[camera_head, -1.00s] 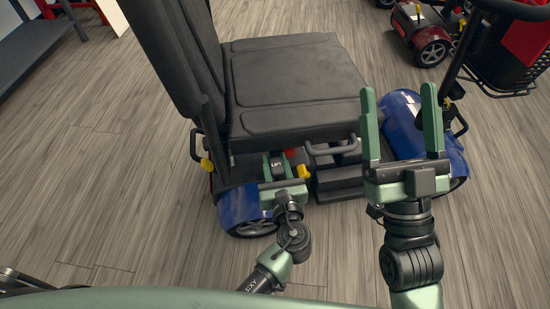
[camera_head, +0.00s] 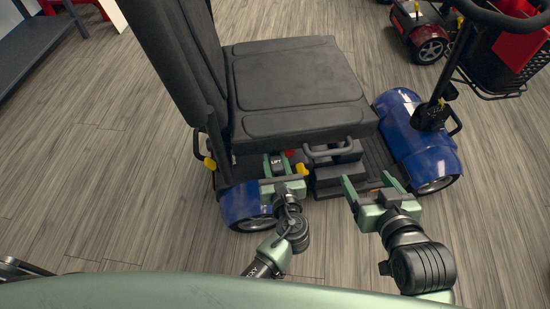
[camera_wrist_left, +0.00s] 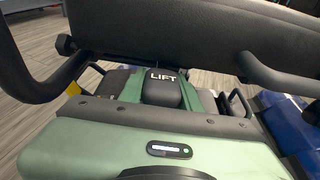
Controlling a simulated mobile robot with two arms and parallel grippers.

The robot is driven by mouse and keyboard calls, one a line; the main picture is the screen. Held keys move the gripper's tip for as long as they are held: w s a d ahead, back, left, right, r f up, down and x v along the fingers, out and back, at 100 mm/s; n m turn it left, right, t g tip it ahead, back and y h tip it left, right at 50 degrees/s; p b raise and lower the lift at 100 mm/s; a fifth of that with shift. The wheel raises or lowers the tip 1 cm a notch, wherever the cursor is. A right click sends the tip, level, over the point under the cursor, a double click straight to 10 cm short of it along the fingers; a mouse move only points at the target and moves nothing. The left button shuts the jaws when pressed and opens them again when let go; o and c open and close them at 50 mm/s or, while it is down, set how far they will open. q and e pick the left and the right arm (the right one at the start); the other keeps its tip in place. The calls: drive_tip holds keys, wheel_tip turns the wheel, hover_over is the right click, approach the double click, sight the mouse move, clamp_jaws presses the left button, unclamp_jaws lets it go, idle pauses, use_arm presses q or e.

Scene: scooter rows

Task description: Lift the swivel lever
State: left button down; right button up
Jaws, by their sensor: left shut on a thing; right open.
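The swivel lever (camera_head: 277,161), a black block marked LIFT, sits below the side of the black scooter seat (camera_head: 290,80). In the left wrist view the lever (camera_wrist_left: 163,92) shows between the green fingers, under the seat's edge. My left gripper (camera_head: 277,168) is shut on the lever, with a finger on each side of it. My right gripper (camera_head: 368,182) is open and empty, low beside the scooter's floor. The lever's base is hidden under the seat.
A dark grab handle (camera_head: 328,150) and black boxes (camera_head: 338,172) are right of the lever. A yellow knob (camera_head: 302,169) is close to my left gripper. The blue front cover (camera_head: 420,145) stands beyond my right gripper. Wood floor (camera_head: 110,200) is open at left.

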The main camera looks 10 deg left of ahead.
sight(278, 173)
use_arm(q)
drive_tip(key=shift+w+d+r, duration=0.1)
drive_tip(key=shift+r, duration=0.15)
use_arm(e)
drive_tip(key=shift+s+d+f+g, duration=0.15)
drive_tip(key=shift+s+f+g, duration=0.1)
drive_tip(key=shift+f+g, duration=0.05)
use_arm(q)
drive_tip(key=c, duration=1)
unclamp_jaws()
drive_tip(key=shift+f, duration=0.15)
drive_tip(key=shift+s, duration=0.2)
drive_tip(key=p+v, duration=0.2)
drive_tip(key=v, duration=0.5)
drive_tip(key=shift+s+d, duration=0.1)
drive_tip(key=shift+s, duration=0.15)
use_arm(e)
drive_tip(key=s+d+f+g+h, duration=0.1)
drive_tip(key=s+d+f+g, duration=0.2)
drive_tip(key=s+f+g, duration=0.2)
drive_tip(key=s, duration=0.3)
drive_tip(key=shift+f+h, duration=0.3)
drive_tip(key=shift+f, duration=0.1)
